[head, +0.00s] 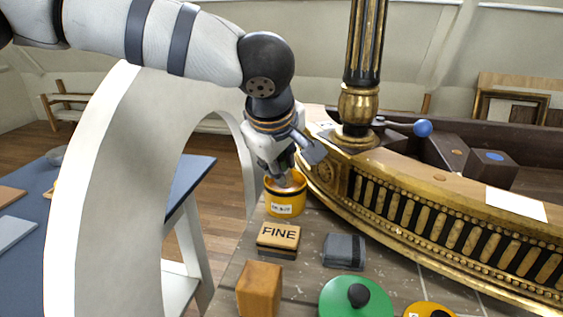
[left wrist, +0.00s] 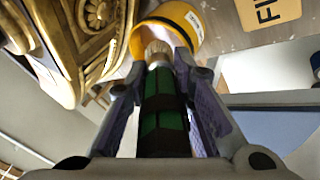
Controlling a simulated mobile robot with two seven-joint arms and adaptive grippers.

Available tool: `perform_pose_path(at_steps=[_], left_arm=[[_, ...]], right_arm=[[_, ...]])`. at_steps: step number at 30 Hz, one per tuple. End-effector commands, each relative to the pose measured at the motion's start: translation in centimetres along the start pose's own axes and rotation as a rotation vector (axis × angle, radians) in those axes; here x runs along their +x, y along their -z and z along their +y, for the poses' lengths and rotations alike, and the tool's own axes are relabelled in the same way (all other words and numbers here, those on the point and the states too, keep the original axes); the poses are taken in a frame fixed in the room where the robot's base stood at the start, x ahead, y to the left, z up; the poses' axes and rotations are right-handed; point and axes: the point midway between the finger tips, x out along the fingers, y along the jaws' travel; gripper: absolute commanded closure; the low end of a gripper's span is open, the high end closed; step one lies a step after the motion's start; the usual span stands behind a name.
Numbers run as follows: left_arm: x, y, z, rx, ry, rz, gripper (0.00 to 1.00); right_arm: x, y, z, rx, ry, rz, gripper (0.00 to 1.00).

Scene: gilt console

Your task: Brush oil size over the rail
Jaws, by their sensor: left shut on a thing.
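My left gripper (head: 280,172) is shut on a brush with a dark green and black handle, which shows in the left wrist view (left wrist: 162,115). The brush's pale bristles (left wrist: 157,48) point into the mouth of a yellow pot (head: 285,205) with a dark band and a white label. Whether the bristles touch what is inside is hidden. The pot stands on the bench just left of the gilt rail (head: 420,222), which curves to the right with black and gold flutes. The rail also shows in the left wrist view (left wrist: 97,25). My right gripper is not in view.
A gilt column (head: 359,102) rises behind the pot. A blue table (head: 190,172) stands left.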

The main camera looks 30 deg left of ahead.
Motion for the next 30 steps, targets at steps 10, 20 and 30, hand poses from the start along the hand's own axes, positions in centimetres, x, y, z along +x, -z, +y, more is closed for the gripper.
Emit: perform_pose_path(at_steps=[10,20,30], left_arm=[[0.36,-0.12,-0.17,0.002,-0.001,0.001,1.00],[0.67,-0.24,-0.34,0.001,-0.001,0.000,1.00],[0.72,-0.25,-0.37,0.001,0.000,0.000,1.00]], right_arm=[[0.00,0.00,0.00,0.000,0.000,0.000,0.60],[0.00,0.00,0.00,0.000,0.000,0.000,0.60],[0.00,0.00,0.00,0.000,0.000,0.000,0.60]])
